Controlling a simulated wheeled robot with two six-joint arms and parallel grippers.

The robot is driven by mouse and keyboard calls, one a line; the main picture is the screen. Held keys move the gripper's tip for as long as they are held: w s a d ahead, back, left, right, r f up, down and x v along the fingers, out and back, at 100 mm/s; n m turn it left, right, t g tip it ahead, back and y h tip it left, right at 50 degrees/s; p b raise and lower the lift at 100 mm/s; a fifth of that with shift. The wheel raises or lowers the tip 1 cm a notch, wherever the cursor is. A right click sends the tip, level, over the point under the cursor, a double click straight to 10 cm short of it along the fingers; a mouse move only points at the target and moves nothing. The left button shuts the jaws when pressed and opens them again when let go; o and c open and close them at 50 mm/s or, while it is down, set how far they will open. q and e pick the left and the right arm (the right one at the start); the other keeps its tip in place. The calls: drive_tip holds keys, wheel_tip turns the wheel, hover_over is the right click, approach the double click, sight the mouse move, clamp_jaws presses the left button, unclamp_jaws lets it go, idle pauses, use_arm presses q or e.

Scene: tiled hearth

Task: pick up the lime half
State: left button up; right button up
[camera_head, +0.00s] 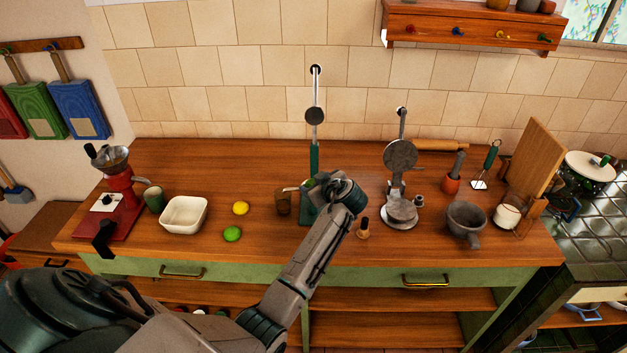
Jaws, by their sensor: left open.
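The lime half (232,233) is a bright green rounded piece on the wooden counter near its front edge, right of the white dish; its cut face cannot be made out. A yellow lemon piece (240,208) lies just behind it. My left gripper (298,187) is open above the counter, to the right of and behind the lime half, apart from it. It is close to the brown cup and in front of the green lever press (314,155), partly hiding the press. A small green patch beside the gripper is too small to identify. My right gripper is not in view.
A white dish (184,214) stands left of the lime half. A brown cup (283,203) stands to its right. A red grinder (119,190), a grey press (400,175) and a stone mortar (466,222) also stand on the counter. The counter around the lime half is clear.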

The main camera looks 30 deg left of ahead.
use_arm(q)
drive_tip(key=shift+d, duration=0.1)
drive_tip(key=c, duration=0.8)
drive_tip(key=shift+r, duration=0.1)
